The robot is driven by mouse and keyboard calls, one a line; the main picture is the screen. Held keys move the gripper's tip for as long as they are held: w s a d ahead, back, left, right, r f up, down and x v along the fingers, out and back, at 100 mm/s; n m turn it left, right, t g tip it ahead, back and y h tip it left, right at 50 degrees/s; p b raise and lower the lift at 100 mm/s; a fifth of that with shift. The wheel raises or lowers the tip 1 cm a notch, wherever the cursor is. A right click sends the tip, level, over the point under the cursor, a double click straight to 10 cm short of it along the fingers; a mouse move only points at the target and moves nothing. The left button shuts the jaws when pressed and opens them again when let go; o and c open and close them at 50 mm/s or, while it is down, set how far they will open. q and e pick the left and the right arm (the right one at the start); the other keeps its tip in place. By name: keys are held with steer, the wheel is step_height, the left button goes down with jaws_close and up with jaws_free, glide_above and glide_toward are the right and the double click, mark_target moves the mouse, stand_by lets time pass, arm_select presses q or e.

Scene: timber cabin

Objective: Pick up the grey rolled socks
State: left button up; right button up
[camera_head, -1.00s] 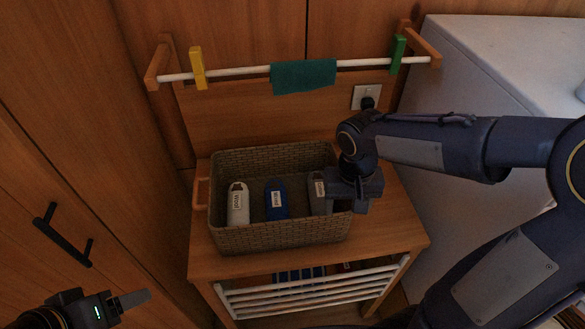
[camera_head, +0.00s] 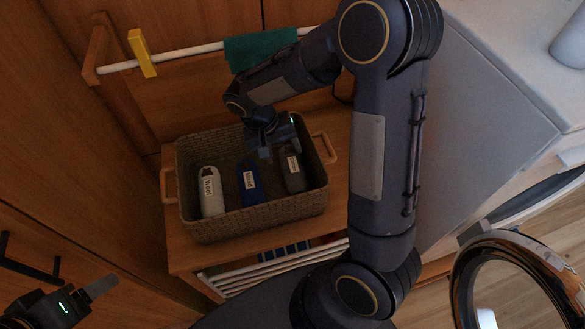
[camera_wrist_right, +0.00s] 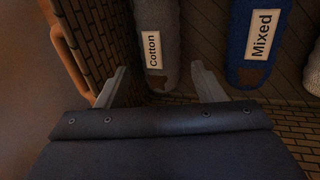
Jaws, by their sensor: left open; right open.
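The grey rolled socks (camera_head: 293,172) lie at the right end inside a woven basket (camera_head: 262,216), with a white label. In the right wrist view the grey socks (camera_wrist_right: 158,30) carry the label "Cotton". My right gripper (camera_head: 280,150) is open over the basket at the back end of the grey socks. In the right wrist view its open fingers (camera_wrist_right: 158,78) lie on either side of the line of the grey socks' near end, with nothing between them. My left gripper (camera_head: 99,289) is at the lower left, away from the basket, open and empty.
Blue socks (camera_head: 250,184) labelled "Mixed" (camera_wrist_right: 258,40) lie beside the grey ones, and white socks (camera_head: 211,192) labelled "Wool" lie at the left. Basket walls surround them. A rail with a green cloth (camera_head: 258,50) and yellow peg (camera_head: 142,53) is behind.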

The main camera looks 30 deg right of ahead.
mark_target(290, 165)
steer(key=x, duration=0.5)
steer(key=p+x, duration=0.1)
steer(key=x, duration=0.1)
steer(key=shift+s+f, duration=0.25)
steer(key=shift+s, duration=0.1)
steer(key=c, duration=0.8)
steer(key=shift+r, duration=0.1)
